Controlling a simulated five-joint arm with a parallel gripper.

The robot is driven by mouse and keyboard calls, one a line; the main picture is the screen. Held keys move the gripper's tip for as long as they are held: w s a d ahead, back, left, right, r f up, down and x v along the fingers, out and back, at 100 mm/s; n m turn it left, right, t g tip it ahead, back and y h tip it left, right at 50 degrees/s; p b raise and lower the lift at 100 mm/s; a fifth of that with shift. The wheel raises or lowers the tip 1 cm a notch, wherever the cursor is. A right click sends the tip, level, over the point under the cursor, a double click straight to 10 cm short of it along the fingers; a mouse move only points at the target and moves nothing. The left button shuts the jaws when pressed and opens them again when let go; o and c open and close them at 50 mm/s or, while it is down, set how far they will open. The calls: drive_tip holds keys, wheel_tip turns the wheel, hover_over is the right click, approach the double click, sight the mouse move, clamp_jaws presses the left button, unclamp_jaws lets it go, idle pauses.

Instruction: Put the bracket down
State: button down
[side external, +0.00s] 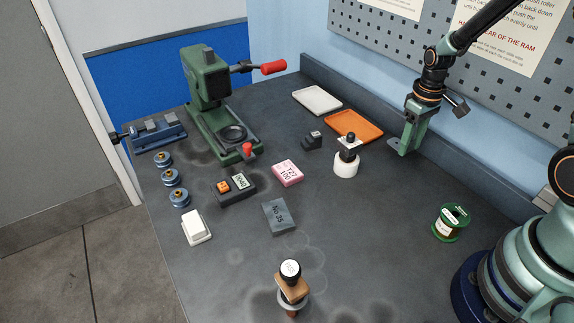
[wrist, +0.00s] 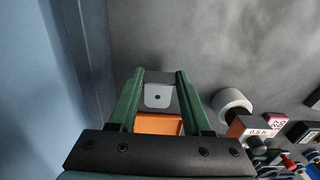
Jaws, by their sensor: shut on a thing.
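My gripper (side external: 413,127) is at the back right of the bench, near the back ledge. In the wrist view its two green fingers (wrist: 160,82) are closed about the bracket (wrist: 158,95), a pale grey plate with a dark hole. In the side view the bracket's flat foot (side external: 402,146) sticks out to the left, low over the bench or on it; I cannot tell whether it touches. The fingers partly hide the rest of the bracket.
The orange tray (side external: 353,126) is just left of the bracket, with the white tray (side external: 317,100) beyond. A white roll (side external: 346,164) with a black-topped piece and a green spool (side external: 451,222) stand nearer. The back ledge (side external: 440,165) runs close behind. Bare bench lies in front.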

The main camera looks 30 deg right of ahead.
sight(403, 165)
drive_tip(key=shift+f, duration=2.1)
drive_tip(key=shift+c, duration=1.7)
unclamp_jaws()
drive_tip(key=shift+f, duration=0.15)
